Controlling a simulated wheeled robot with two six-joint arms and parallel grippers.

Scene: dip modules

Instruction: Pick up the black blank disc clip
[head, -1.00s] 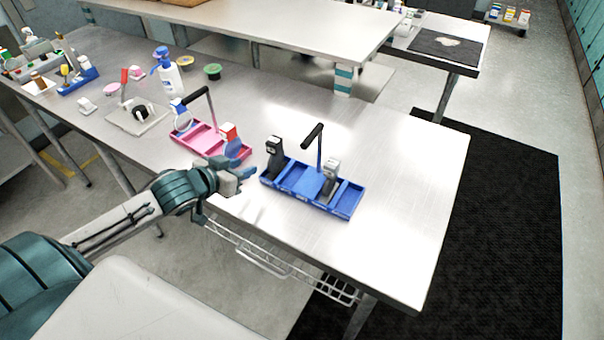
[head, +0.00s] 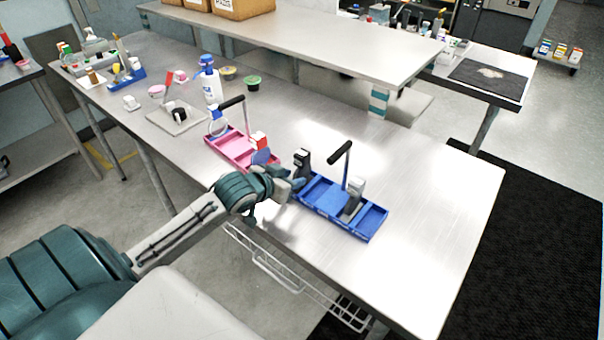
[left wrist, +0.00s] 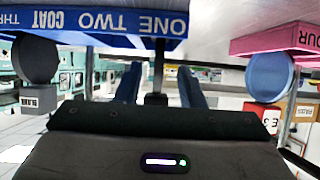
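The black disc clip (head: 303,160) stands upright at the left end of the blue caddy (head: 372,228) in the head view. In the left wrist view, which looks upside down, a dark disc (left wrist: 37,60) hangs at the left with a tag that seems to read BLANK. The blue caddy's lettered side (left wrist: 100,24) runs across the top of that view. My left gripper (head: 298,184) is beside the caddy's left end, near the black clip and apart from it. Its two blue fingers (left wrist: 158,84) are spread with nothing held between them. My right gripper is out of view.
A grey clip (head: 354,194) stands in the blue caddy's right part, beside its tall black handle (head: 340,153). A pink caddy (head: 228,148) with a blue and red clip (head: 260,150) is close on the left. The steel table (head: 440,210) is clear to the right.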

